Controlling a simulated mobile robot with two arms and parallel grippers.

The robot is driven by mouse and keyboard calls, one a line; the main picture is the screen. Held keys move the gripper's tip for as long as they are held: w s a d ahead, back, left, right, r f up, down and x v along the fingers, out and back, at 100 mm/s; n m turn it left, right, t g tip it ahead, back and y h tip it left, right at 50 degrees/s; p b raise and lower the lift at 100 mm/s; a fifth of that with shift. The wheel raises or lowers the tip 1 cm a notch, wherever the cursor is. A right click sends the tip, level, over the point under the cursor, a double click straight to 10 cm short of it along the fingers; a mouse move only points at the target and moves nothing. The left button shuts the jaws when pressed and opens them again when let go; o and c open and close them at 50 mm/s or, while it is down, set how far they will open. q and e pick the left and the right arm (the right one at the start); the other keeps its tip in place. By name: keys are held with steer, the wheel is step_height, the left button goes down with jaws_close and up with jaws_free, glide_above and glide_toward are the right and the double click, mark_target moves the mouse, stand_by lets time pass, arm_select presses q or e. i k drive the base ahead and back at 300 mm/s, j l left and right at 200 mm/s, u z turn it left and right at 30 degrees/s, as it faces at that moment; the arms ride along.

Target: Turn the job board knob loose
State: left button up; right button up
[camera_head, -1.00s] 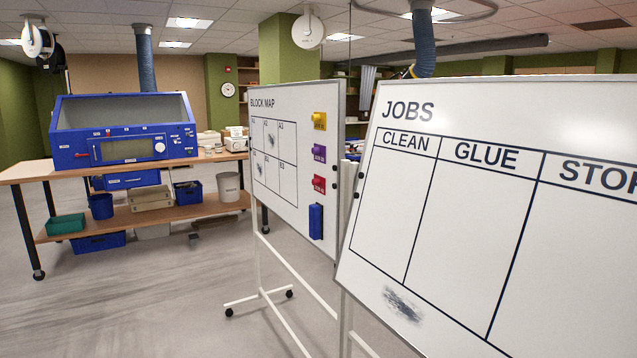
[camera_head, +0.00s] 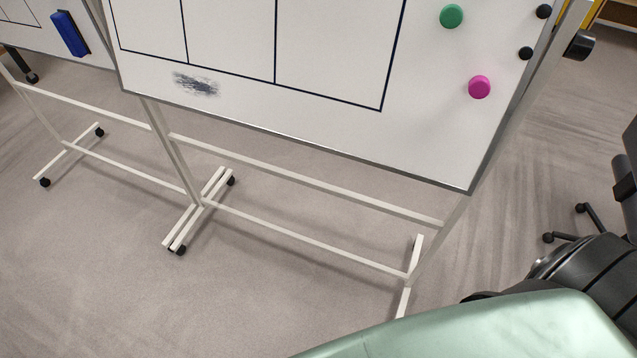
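The job board (camera_head: 330,125) fills the upper middle of the head view, seen from above and tilted, with only its lower part showing. A dark knob (camera_head: 578,45) sticks out from the frame at its right edge, near the upper right of the picture. Whether the knob is tight or loose cannot be told. Neither of my grippers is in view, and nothing is seen touching the knob.
Green (camera_head: 451,16) and pink (camera_head: 479,87) round magnets sit on the board. Its white wheeled stand (camera_head: 300,245) spreads low over the floor. A blue eraser (camera_head: 70,34) is on the neighbouring board at left. Dark wheeled legs (camera_head: 575,222) stand at right. Floor in front is clear.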

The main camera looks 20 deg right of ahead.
mark_target(581, 45)
steer(key=z, duration=0.5)
steer(key=k+l+z, duration=0.1)
steer(key=l+z, duration=0.2)
steer(key=l, duration=0.5)
steer(key=l+z, duration=0.25)
steer(key=l, duration=0.55)
